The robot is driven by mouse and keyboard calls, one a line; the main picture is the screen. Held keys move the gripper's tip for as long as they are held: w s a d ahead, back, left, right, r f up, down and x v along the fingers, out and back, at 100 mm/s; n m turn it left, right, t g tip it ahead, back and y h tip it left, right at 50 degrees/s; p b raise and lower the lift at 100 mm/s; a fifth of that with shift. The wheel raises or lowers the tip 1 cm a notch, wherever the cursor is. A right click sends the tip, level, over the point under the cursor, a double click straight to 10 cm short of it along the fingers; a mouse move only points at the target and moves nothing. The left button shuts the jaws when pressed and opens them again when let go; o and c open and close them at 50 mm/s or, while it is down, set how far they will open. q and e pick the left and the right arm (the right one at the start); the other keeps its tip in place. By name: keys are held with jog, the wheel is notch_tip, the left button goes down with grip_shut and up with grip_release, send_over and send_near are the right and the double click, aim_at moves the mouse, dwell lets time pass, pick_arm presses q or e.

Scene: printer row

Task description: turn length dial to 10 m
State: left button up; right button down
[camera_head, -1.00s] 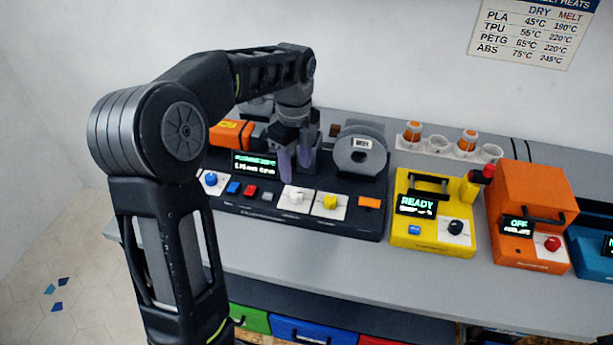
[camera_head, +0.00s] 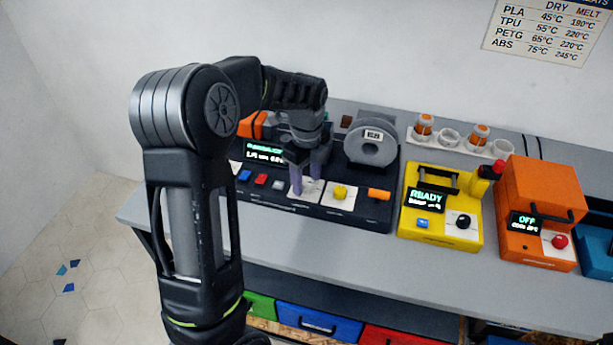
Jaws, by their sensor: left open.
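The black machine (camera_head: 364,216) on the bench carries a small green-lit screen (camera_head: 263,152) and a row of controls. A white dial plate (camera_head: 306,194) sits mid-row, and its knob is largely hidden by my left gripper (camera_head: 306,184). A yellow knob (camera_head: 340,192) on its own white plate is just to the right. The labels are too small to read, so I cannot tell which dial is the length one. My left gripper points down, open, its fingers at the white dial. Whether they touch it is unclear. My right gripper is not in view.
Blue (camera_head: 244,175) and red (camera_head: 261,179) buttons lie left of the fingers. A yellow machine (camera_head: 437,232) and an orange machine (camera_head: 541,190) stand to the right. The bench front edge is clear.

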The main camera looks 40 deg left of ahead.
pick_arm(q)
grip_shut()
dwell(0.6)
